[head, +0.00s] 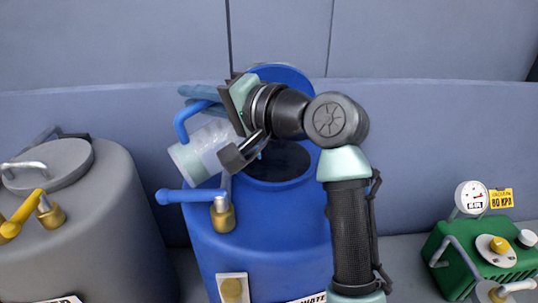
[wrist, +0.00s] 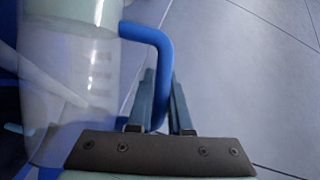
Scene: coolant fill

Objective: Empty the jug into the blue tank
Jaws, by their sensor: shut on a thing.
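The clear jug (head: 207,146) with a blue handle (head: 183,121) is held tilted above the left part of the blue tank (head: 262,235). A pale green band shows at its left end; I cannot tell whether it is liquid. The tank's round opening (head: 285,165) is dark, to the right of the jug, and its blue lid (head: 290,74) stands raised behind. My gripper (head: 200,98) is shut on the jug's handle. In the wrist view the handle (wrist: 158,60) runs between the fingers (wrist: 163,88). My wrist hides part of the jug's right end.
A blue lever (head: 190,195) on a brass valve (head: 222,215) sits at the tank's front left. A grey tank (head: 85,225) with a closed lid stands left. A green unit (head: 465,255) with a gauge (head: 471,197) stands right. A grey wall is behind.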

